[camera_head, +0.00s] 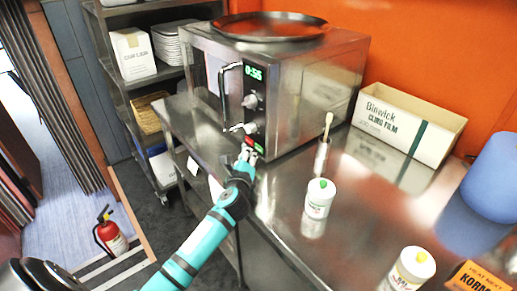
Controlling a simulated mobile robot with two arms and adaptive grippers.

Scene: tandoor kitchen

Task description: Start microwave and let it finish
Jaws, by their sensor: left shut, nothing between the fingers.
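The steel microwave (311,85) stands on the metal counter with its door shut and its handle (224,85) on the front. Its green display (254,72) is lit and seems to read 0:55 or 0:56. My left gripper (247,154) is shut and empty, right at the lower front of the microwave by these buttons. I cannot tell whether it touches one. My right gripper is not in view.
A round pan (269,26) lies on the microwave. A cling film box (409,121), white bottles (319,198) (408,271) and a blue cylinder (492,178) stand on the counter (343,245). A shelf rack (125,84) is behind left; a fire extinguisher (112,236) is on the floor.

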